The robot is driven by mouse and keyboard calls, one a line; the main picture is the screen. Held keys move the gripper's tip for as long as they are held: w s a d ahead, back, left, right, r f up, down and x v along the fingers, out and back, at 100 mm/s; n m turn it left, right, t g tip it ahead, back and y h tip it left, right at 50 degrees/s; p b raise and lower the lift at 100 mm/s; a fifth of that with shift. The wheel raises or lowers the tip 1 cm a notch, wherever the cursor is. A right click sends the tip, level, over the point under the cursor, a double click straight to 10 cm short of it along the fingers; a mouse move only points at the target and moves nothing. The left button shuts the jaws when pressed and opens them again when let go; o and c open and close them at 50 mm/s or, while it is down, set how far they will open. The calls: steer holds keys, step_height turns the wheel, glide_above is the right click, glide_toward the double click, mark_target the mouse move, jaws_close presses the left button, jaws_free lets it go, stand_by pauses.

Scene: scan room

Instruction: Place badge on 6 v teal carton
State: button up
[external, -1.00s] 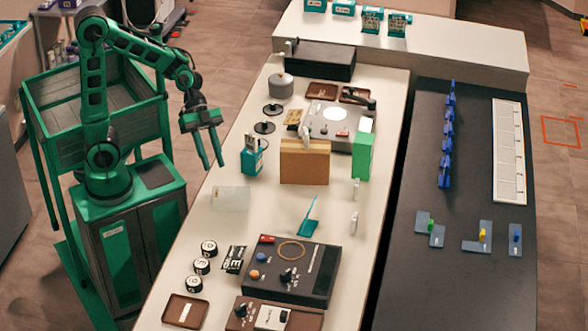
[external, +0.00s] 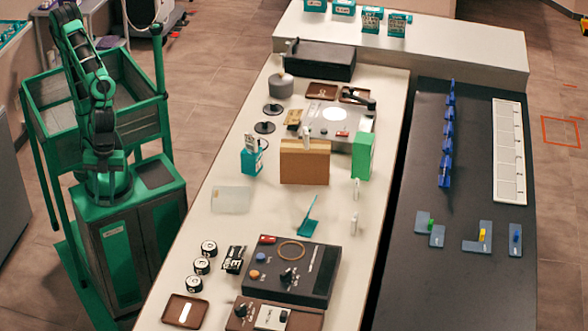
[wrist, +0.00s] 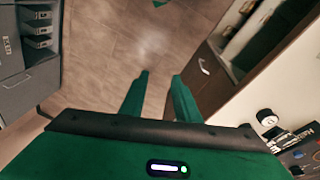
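My gripper (wrist: 162,76) is open in the wrist view, with bare floor between its two green fingers and nothing held. In the external view my arm is folded back over my base, and I cannot make out the fingers there. A teal carton (external: 251,163) stands on the near white table, with a small grey printed card (external: 251,142) upright at its top. More teal cartons stand on the back counter, two of them with printed cards (external: 372,16). The lettering is too small to tell which carton is 6 V or which card is the badge.
The white table (external: 215,240) also holds a brown box (external: 304,163), a green box (external: 362,156), a translucent sheet (external: 232,200), several black-and-white cylinders (external: 202,266) and a dark control panel (external: 318,281). A dark table with blue pieces (external: 446,135) lies to the right.

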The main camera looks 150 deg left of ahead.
steer(key=s+d+m+y, duration=0.1)
steer(key=s+d+y, duration=0.1)
steer(key=s, duration=0.6)
steer(key=shift+d+g, duration=0.4)
steer(key=shift+d, duration=0.25)
steer(key=shift+r, duration=0.1)
